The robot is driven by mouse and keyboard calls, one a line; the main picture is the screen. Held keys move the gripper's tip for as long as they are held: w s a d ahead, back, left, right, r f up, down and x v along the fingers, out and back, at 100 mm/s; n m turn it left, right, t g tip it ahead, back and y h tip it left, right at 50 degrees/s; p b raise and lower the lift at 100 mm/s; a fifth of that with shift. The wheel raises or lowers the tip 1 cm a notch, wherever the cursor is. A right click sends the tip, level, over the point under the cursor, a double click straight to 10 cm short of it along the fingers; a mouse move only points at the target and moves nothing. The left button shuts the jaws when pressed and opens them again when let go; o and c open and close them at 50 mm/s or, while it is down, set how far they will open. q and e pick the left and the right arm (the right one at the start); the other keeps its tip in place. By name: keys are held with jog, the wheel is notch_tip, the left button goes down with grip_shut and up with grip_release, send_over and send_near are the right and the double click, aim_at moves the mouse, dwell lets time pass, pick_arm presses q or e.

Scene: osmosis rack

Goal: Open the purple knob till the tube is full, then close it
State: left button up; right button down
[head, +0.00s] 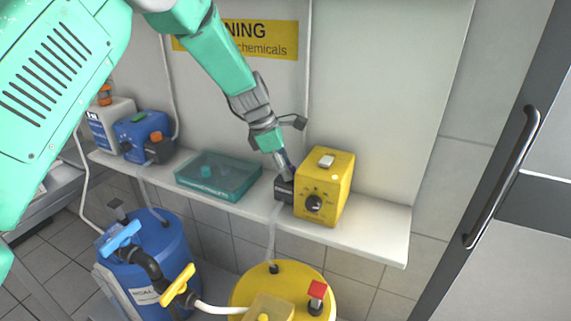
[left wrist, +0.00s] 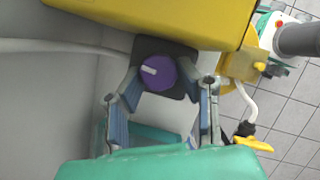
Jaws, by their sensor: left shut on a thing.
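The purple knob (left wrist: 158,72) with a white mark sits on a black block (left wrist: 184,52) on the side of the yellow pump box (head: 328,185). My left gripper (left wrist: 166,80) is shut on the knob, one finger at each side in the left wrist view. In the head view the left gripper (head: 284,172) comes down from above to the black block at the box's left side and hides the knob. A pale translucent tube (head: 271,238) hangs from the block to the yellow drum (head: 240,292). Its fill level is hard to tell. My right gripper is not in view.
The white shelf (head: 380,237) carries a teal tray (head: 217,176) and a blue pump (head: 143,134). Below stand a blue drum (head: 160,262) and the yellow drum, with blue and yellow valve handles. A dark door handle (head: 505,175) is at the right.

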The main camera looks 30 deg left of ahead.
pick_arm(q)
jog(key=m+p, duration=0.2)
jog(key=m+g+p, duration=0.1)
jog(key=shift+w+r+m, duration=0.25)
jog(key=shift+w+m, duration=0.05)
jog(key=m+p, duration=0.1)
jog(key=m+g+p, duration=0.1)
jog(key=m, duration=0.1)
jog(key=shift+w+d+f+m+g+h, duration=0.1)
jog(key=shift+w+m+g+h, duration=0.05)
jog(key=shift+m+g+h, duration=0.15)
jog(key=m+g, duration=0.1)
jog(key=m, duration=0.2)
jog(key=shift+w+m, duration=0.1)
jog(key=shift+m, duration=0.2)
jog(key=shift+w+d+m+g+y+b, duration=0.1)
jog(key=shift+m+g+y+b, duration=0.45)
jog(key=shift+m, duration=1.55)
jog(key=shift+g, duration=0.35)
